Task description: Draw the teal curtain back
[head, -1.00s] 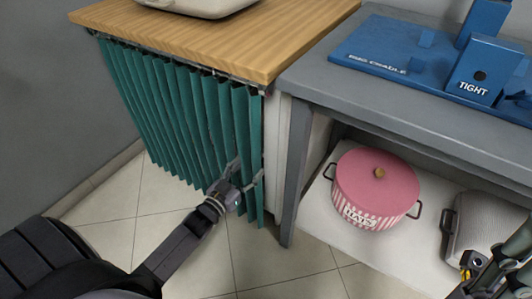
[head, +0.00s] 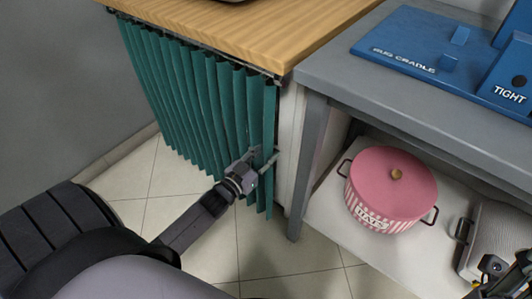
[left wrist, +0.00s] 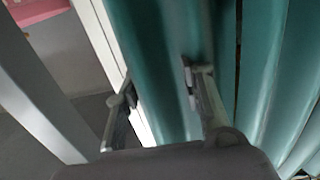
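The teal pleated curtain (head: 190,95) hangs from a rail under the wooden counter and covers most of its front. Its right edge is near the counter's corner post. My left gripper (head: 264,158) is at the lower part of that edge, its fingers apart. In the left wrist view the curtain's edge fold (left wrist: 160,50) lies between the two fingers of the left gripper (left wrist: 157,97). A pale gap shows beside the left-hand finger, so they do not look closed on the cloth. Of my right gripper (head: 497,275) only a part shows at the bottom right corner.
A grey table (head: 345,75) stands right of the counter, with a blue cradle (head: 420,45) on top. Its leg is close to my left gripper. A pink striped pot (head: 390,190) and a ribbed grey container (head: 497,240) sit on the lower shelf. The tiled floor before the curtain is clear.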

